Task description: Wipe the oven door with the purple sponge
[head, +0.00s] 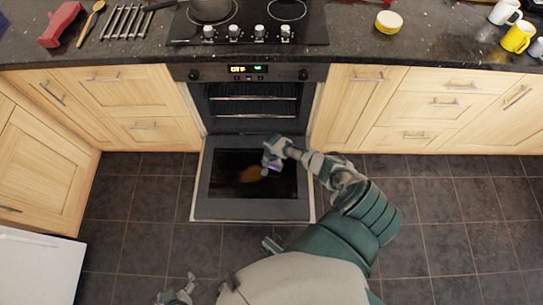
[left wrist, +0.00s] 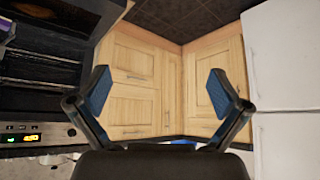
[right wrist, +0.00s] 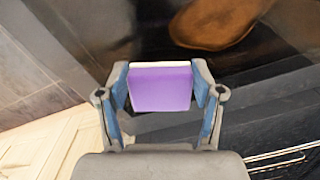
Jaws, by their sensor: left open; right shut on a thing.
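The oven door (head: 254,209) hangs open and flat in front of the oven, its dark glass facing up. A brown stain (head: 250,174) lies on the glass; it also shows in the right wrist view (right wrist: 215,20). My right gripper (head: 270,164) is over the door, just right of the stain, shut on the purple sponge (right wrist: 160,90). The sponge is held between both fingers, with a pale layer along its far edge. I cannot tell whether it touches the glass. My left gripper (head: 178,295) is low in the head view, away from the door, open and empty (left wrist: 161,92).
The oven cavity (head: 250,105) with racks is open behind the door. Wooden cabinets (head: 160,131) flank it. The counter above holds a hob (head: 250,35), a red object (head: 62,24), utensils, a yellow-and-white round item (head: 388,22) and mugs (head: 518,37). The tiled floor is clear.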

